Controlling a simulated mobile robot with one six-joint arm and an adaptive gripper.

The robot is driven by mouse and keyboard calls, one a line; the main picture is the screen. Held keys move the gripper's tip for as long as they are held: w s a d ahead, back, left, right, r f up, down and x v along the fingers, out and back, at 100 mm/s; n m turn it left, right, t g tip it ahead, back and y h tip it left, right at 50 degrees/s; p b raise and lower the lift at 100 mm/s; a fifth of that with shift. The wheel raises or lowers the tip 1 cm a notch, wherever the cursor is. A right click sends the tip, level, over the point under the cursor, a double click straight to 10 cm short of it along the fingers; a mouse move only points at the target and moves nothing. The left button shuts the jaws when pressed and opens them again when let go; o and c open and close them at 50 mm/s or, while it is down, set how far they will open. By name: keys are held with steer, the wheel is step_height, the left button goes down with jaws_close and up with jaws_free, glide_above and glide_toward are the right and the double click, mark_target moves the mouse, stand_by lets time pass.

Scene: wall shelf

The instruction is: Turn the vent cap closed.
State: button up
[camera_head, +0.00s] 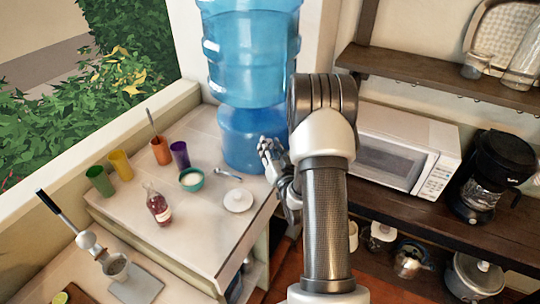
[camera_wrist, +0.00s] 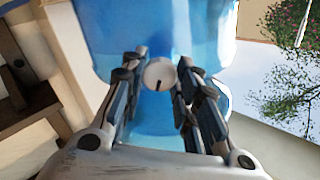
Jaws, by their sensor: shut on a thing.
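The vent cap (camera_wrist: 160,72) is a small, round, pale knob with a dark line on its face, pointing down and slightly left in the wrist view. It sits on the front of the blue water container (camera_wrist: 150,30), the lower blue part (camera_head: 240,130) under the large bottle in the head view. My gripper (camera_wrist: 158,78) is shut on the cap, with one finger at each side. In the head view my gripper (camera_head: 270,152) is against the right side of the blue container, and the cap is hidden there.
The counter holds a teal bowl (camera_head: 191,179), a white lid (camera_head: 238,200), a red bottle (camera_head: 158,205) and several coloured cups. A white microwave (camera_head: 395,145) and a black coffee maker (camera_head: 495,170) stand right of my arm. A wooden shelf (camera_head: 430,72) is above them.

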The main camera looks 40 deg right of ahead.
steer(key=shift+r+m+b, duration=0.1)
steer(key=shift+m+b, duration=4.55)
steer(key=shift+m, duration=2.25)
steer(key=o, duration=1.1)
steer(key=v, duration=0.7)
steer(key=shift+s, duration=0.25)
